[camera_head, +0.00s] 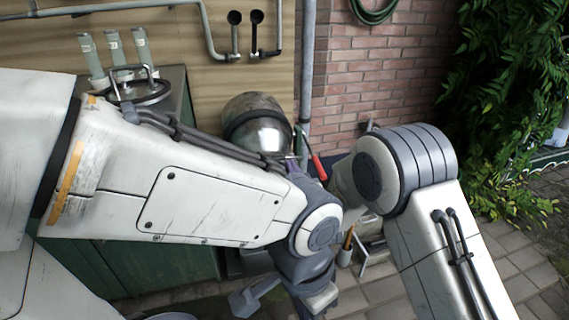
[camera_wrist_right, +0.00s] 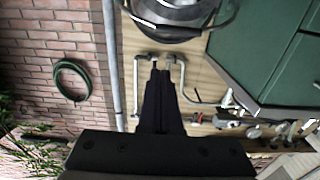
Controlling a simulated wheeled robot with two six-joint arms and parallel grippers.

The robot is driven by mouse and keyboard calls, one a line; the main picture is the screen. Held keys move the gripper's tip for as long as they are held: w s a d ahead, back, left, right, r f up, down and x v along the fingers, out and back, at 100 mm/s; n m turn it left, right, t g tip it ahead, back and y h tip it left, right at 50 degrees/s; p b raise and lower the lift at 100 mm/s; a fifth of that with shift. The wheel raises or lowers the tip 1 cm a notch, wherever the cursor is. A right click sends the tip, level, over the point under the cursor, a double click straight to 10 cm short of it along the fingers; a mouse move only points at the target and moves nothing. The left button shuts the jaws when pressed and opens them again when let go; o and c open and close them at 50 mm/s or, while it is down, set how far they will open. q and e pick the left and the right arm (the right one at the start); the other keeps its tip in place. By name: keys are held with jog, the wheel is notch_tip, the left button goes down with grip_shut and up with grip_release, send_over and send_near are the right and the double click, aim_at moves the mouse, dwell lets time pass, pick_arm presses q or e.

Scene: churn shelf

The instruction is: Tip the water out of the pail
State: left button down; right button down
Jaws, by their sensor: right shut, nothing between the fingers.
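A rounded shiny metal vessel, which looks like the pail (camera_head: 268,131), stands against the wood wall behind my left arm in the head view. A dark hoop crosses it, and its lower part is hidden. It also shows cut off at the top of the right wrist view (camera_wrist_right: 172,12). I cannot make out water in it. My right gripper (camera_head: 298,138) is shut and empty, just right of the vessel. Its dark fingers (camera_wrist_right: 161,75) show together in the wrist view, apart from the vessel. My left gripper hangs low below my left elbow; its jaws are unclear.
A green cabinet (camera_head: 160,262) stands left, with a round lidded thing (camera_head: 147,93) and several bottles at its back. A vertical pipe (camera_head: 307,70) and brick wall (camera_head: 350,75) are right of the vessel. A red handle (camera_head: 318,168) is close to my right gripper. Paving lies right.

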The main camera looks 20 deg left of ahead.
aim_at(282, 158)
pick_arm(q)
jog(key=shift+f+b, duration=1.2)
jog(key=shift+f, duration=0.05)
pick_arm(e)
jog(key=shift+w+a+f, duration=0.65)
jog(key=shift+w+a, duration=0.1)
jog(key=shift+w, duration=0.35)
jog(key=shift+w+a+f, duration=0.65)
jog(key=shift+w+a, duration=0.05)
jog(key=shift+w, duration=0.4)
jog(key=shift+w+a+f, duration=0.65)
jog(key=shift+w+a, duration=0.1)
jog(key=shift+w, duration=0.35)
pick_arm(q)
jog(key=shift+d, duration=0.1)
pick_arm(e)
jog(key=shift+f, duration=0.1)
